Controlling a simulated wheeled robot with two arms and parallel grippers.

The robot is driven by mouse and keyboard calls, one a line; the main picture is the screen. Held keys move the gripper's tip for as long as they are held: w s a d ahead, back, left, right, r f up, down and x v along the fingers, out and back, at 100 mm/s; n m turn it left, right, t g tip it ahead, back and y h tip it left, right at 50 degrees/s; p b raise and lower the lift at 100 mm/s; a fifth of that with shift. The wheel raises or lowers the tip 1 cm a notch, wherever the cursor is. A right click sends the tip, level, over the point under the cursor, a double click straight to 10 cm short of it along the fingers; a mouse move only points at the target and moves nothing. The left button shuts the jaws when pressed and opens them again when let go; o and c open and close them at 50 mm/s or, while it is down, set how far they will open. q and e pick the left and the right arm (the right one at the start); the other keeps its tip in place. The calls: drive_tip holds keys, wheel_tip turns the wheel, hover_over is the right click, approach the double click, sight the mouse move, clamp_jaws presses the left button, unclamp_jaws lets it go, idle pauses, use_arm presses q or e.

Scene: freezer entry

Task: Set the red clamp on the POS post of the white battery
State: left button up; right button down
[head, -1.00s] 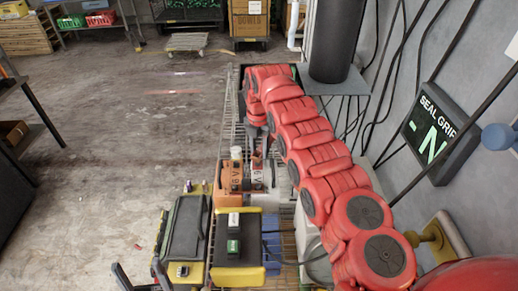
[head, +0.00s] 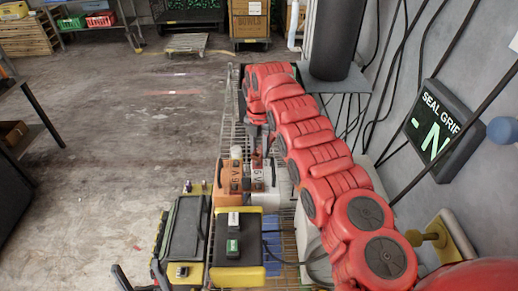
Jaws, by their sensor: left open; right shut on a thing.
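The white battery (head: 272,196) stands on the wire rack, right of an orange battery (head: 228,190). My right gripper (head: 258,150) comes down from the red arm above the white battery, shut on a small red clamp (head: 257,163). The clamp is at the white battery's top edge; whether it touches or surrounds a post cannot be told. The POS marking is not readable. My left gripper (head: 137,269) shows at the bottom left edge as two dark fingers, open and empty, left of the yellow and black case.
A yellow and black case (head: 184,230) and a yellow and black box (head: 237,253) with a green piece on top stand in front. A blue crate (head: 271,245) is beside them. A sign (head: 434,130) and cables hang on the right wall. The left floor is clear.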

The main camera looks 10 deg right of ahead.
sight(259, 152)
idle(0.6)
drive_tip(key=shift+f+b, duration=1.05)
drive_tip(key=shift+f, duration=0.35)
drive_tip(key=shift+c, duration=2)
unclamp_jaws()
drive_tip(key=shift+r, duration=0.1)
drive_tip(key=shift+r, duration=0.25)
wheel_tip(259, 152, up, 5)
drive_tip(key=shift+a+f, duration=0.1)
drive_tip(key=shift+a, duration=0.05)
wheel_tip(259, 152, up, 12)
drive_tip(key=p, duration=1.2)
